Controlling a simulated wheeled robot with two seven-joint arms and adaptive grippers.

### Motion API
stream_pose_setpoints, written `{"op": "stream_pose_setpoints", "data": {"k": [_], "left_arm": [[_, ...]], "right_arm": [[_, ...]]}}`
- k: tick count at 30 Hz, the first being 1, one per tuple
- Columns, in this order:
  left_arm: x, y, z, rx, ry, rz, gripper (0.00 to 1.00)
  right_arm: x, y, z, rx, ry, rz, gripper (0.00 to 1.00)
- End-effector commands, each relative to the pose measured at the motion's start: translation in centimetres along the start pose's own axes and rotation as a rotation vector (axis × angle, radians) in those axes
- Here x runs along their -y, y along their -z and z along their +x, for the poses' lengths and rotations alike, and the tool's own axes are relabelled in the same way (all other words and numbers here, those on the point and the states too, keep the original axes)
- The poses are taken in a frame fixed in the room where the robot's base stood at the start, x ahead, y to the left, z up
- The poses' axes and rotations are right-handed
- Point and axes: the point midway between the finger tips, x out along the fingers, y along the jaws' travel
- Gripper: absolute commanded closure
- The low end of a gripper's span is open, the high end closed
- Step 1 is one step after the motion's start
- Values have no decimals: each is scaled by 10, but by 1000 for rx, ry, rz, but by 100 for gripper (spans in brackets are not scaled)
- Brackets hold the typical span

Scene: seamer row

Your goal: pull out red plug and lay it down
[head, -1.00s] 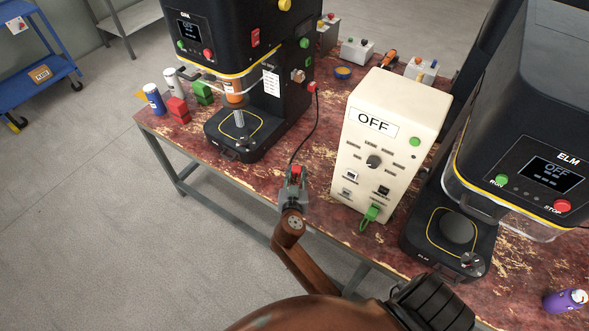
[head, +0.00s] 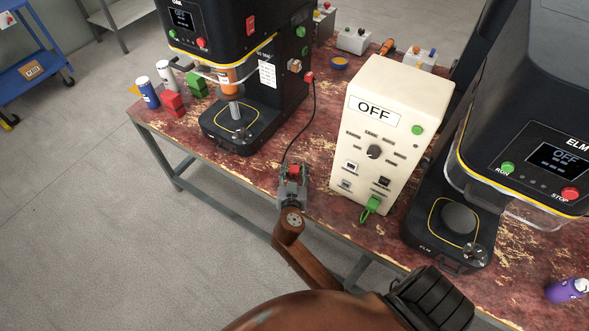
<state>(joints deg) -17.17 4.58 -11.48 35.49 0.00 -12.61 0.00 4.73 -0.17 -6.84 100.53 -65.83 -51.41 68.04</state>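The red plug (head: 294,169) is at the table's front edge, left of the cream box (head: 352,190). Its black cable runs up to a red connector (head: 309,77) on the side of the left black machine (head: 262,110). My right gripper (head: 292,175) is around the plug, its fingers a little apart on either side of it. The plug appears to rest on or just above the tabletop; the fingers partly hide it. No plug in the gripper's grasp touches the cream box. My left gripper is not in view.
A green plug (head: 371,205) sits low on the cream box, whose sign reads OFF. Red (head: 173,104) and green blocks and two cans stand at the table's left end. The table front between is clear.

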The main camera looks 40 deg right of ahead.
Motion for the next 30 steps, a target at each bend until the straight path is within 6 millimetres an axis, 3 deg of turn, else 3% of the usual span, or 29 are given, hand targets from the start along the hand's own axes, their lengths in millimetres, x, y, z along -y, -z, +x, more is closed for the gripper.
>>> {"op": "stream_pose_setpoints", "data": {"k": [11,24,30], "left_arm": [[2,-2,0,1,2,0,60],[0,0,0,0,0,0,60],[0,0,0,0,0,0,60]], "right_arm": [[1,6,-2,0,0,3,55],[0,79,-20,-1,0,5,55],[0,95,-24,0,-1,2,55]]}}
